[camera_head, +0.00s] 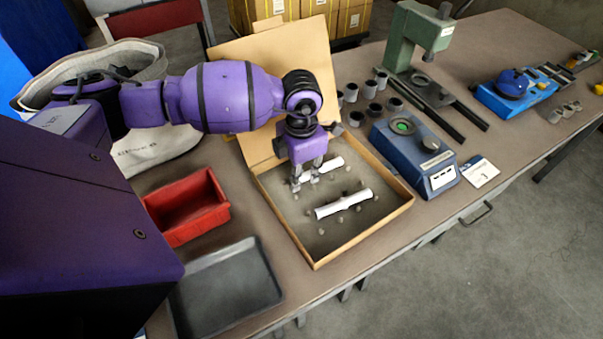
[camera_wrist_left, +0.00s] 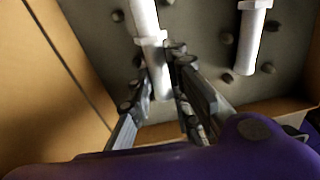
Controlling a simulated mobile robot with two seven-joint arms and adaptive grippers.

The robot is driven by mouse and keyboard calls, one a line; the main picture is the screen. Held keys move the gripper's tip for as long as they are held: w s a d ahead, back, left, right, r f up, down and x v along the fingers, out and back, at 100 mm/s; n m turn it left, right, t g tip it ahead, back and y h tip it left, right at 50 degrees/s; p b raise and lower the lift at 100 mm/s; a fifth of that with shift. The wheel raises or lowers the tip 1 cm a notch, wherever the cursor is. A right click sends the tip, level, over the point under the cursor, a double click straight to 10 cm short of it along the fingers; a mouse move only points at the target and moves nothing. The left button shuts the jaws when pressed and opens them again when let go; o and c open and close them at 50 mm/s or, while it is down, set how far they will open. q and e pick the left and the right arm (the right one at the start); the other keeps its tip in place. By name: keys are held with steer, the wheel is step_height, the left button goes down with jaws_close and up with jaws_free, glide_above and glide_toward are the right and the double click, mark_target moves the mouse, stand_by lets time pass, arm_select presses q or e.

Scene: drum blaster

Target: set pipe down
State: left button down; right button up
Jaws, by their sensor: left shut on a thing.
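My left gripper (camera_head: 305,183) reaches down into an open cardboard box (camera_head: 313,263) with a grey floor. It is shut on one end of a white pipe (camera_head: 325,170), which lies roughly level inside the box. In the left wrist view the held pipe (camera_wrist_left: 156,65) runs away from between the fingers (camera_wrist_left: 165,95). I cannot tell whether it touches the box floor. A second white pipe (camera_head: 343,204) lies apart from it among small grey pegs, and also shows in the left wrist view (camera_wrist_left: 250,40). My right gripper is not in view.
A red bin (camera_head: 190,207) and a dark tray (camera_head: 226,288) are left of the box. The box's raised lid (camera_head: 275,75) stands behind. A blue device (camera_head: 415,155), several grey cups (camera_head: 375,109) and a green press (camera_head: 415,40) are to the right.

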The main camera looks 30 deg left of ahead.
arm_select(q)
steer(key=shift+f, duration=0.25)
steer(key=shift+f, duration=0.2)
steer(key=c, duration=1.9)
jaws_free()
steer(key=shift+r, duration=0.1)
step_height(320, 180, up, 12)
steer(key=shift+r, duration=0.1)
